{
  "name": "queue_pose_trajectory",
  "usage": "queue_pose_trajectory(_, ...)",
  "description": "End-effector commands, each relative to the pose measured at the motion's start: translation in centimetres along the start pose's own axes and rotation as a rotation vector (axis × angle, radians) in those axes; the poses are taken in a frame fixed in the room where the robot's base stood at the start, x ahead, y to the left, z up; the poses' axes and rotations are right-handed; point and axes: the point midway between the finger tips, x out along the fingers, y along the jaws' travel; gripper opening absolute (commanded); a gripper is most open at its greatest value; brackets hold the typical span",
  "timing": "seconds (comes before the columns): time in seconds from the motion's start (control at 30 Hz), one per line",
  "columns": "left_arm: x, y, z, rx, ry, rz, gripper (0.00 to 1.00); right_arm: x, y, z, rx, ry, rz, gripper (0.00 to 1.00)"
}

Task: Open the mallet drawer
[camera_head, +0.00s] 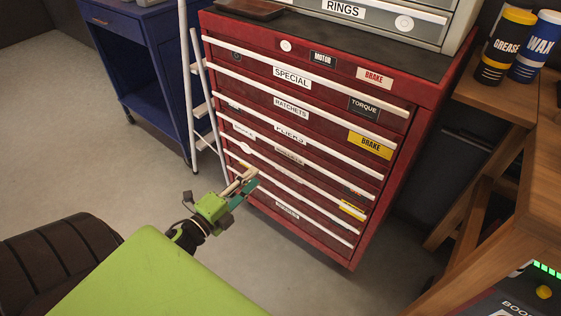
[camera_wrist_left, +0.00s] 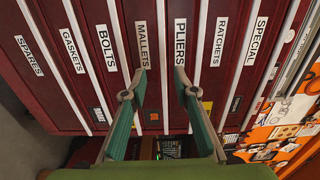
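The red tool cabinet (camera_head: 335,160) stands in the middle of the head view, its drawers all shut. In the left wrist view the MALLETS label (camera_wrist_left: 143,45) sits between the BOLTS label (camera_wrist_left: 107,48) and the PLIERS label (camera_wrist_left: 180,43). In the head view the mallet drawer's label (camera_head: 289,155) is small and blurred. My left gripper (camera_head: 246,181) is in front of the cabinet's lower left part. In the wrist view its two fingers (camera_wrist_left: 160,78) are apart with nothing between them. They frame a white handle strip (camera_wrist_left: 162,50) beside the MALLETS label; contact cannot be told. My right gripper is out of view.
A white ladder (camera_head: 190,90) and a blue cart (camera_head: 130,60) stand left of the cabinet. A wooden bench (camera_head: 505,105) with grease and wax containers (camera_head: 506,45) stands to the right. Grey floor (camera_head: 80,130) is clear at the left.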

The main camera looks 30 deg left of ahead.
Motion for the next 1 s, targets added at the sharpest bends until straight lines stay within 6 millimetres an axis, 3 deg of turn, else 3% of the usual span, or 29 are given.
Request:
queue_pose_trajectory(0.17, 1.9, -0.8, -0.1, 0.024, 0.012, -0.016, 0.27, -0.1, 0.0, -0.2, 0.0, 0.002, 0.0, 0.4)
queue_pose_trajectory(0.6, 10.9, -0.7, -0.2, 0.019, 0.009, -0.013, 0.27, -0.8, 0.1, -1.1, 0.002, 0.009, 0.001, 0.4)
queue_pose_trajectory(0.8, 13.1, -0.7, -0.2, 0.017, 0.008, -0.011, 0.27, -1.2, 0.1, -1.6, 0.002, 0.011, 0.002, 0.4)
queue_pose_trajectory(1.0, 13.8, -0.7, -0.2, 0.017, 0.008, -0.01, 0.27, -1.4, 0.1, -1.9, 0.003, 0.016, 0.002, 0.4)
